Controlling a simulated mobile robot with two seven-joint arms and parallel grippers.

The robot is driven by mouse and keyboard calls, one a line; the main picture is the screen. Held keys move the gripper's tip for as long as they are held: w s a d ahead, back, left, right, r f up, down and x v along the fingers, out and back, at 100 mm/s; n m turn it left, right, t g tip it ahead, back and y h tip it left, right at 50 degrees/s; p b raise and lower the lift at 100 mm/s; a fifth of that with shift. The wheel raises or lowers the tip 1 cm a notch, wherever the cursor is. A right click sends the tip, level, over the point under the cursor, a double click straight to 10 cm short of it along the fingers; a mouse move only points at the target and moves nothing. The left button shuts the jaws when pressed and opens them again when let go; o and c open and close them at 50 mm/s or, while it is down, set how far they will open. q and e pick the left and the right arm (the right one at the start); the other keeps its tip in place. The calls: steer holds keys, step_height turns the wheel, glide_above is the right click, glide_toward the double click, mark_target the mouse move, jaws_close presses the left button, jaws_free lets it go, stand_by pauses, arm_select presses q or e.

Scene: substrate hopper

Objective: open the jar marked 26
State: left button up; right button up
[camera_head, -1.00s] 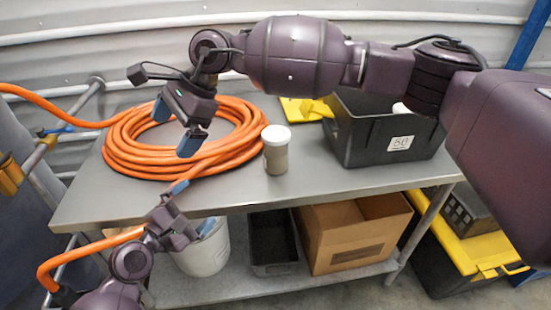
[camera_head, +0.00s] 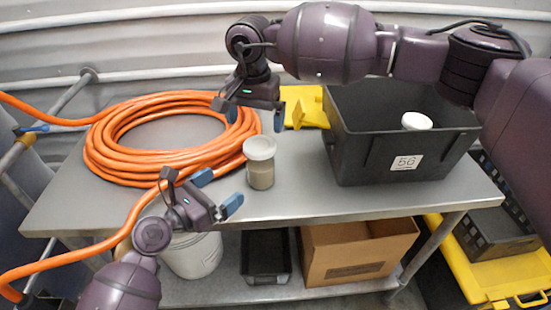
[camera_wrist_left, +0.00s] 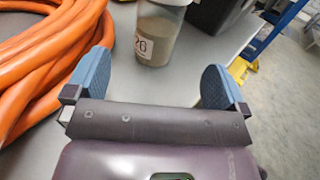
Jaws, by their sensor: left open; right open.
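The jar marked 26 (camera_head: 260,172) stands upright on the metal table, with a white lid (camera_head: 259,148) on it and greyish contents inside. In the left wrist view the jar (camera_wrist_left: 157,32) shows its label ending in 26, and its top is cut off by the frame. My left gripper (camera_head: 217,191) is open and empty, in front of and left of the jar, with its blue fingers pointing towards it and apart from it. My right gripper (camera_head: 255,113) is open and empty, above and behind the jar's lid.
A coiled orange hose (camera_head: 120,175) covers the table's left side. A black bin (camera_head: 365,160) with a label and a white-lidded item (camera_head: 416,121) inside stands at the right. A yellow object (camera_head: 304,108) lies behind. Bare tabletop (camera_head: 297,190) lies between jar and bin.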

mark_target(250, 166)
arm_select(q)
steer(key=shift+w+d, duration=0.5)
arm_select(e)
steer(key=shift+w+d+r, duration=0.1)
steer(key=shift+w+d, duration=0.2)
steer(key=shift+d, duration=0.05)
arm_select(q)
steer(key=x, duration=1)
steer(key=shift+w+d, duration=0.15)
